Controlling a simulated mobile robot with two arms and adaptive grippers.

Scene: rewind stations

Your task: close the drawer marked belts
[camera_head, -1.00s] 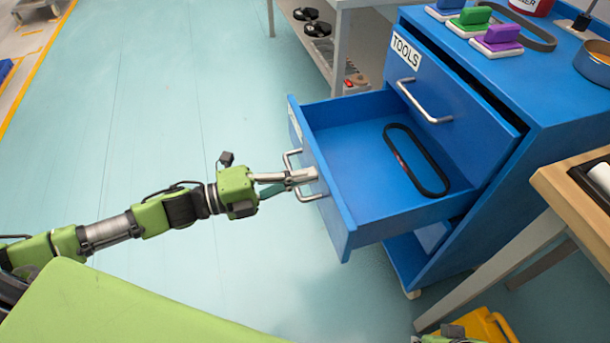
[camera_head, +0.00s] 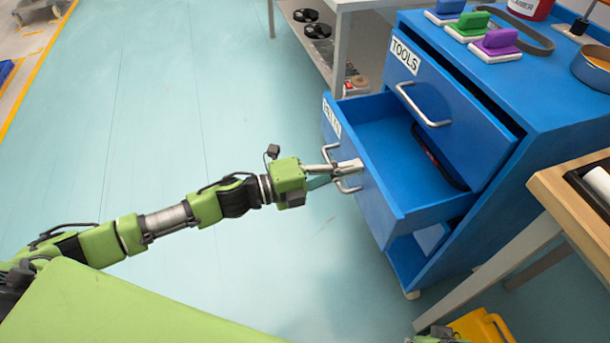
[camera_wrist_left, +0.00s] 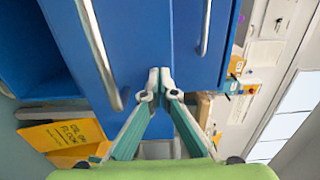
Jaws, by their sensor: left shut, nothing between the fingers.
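The blue drawer (camera_head: 375,190) with a partly hidden label on its front is open part way, below the drawer marked TOOLS (camera_head: 447,95). A black belt (camera_head: 438,160) lies inside it, partly covered by the cabinet. My left gripper (camera_head: 358,166) is shut and empty, its fingertips at the drawer front by the metal handle (camera_head: 345,183). In the left wrist view the shut fingertips (camera_wrist_left: 159,76) are against or very near the blue front, beside a handle (camera_wrist_left: 97,50). I cannot tell whether they touch it. My right gripper is not clearly in view.
The blue cabinet (camera_head: 545,110) carries colored brushes (camera_head: 495,42), a belt and a bowl (camera_head: 594,66) on top. A wooden-topped table (camera_head: 560,195) stands at the right, near a yellow object (camera_head: 480,325). A grey shelf (camera_head: 340,45) stands behind.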

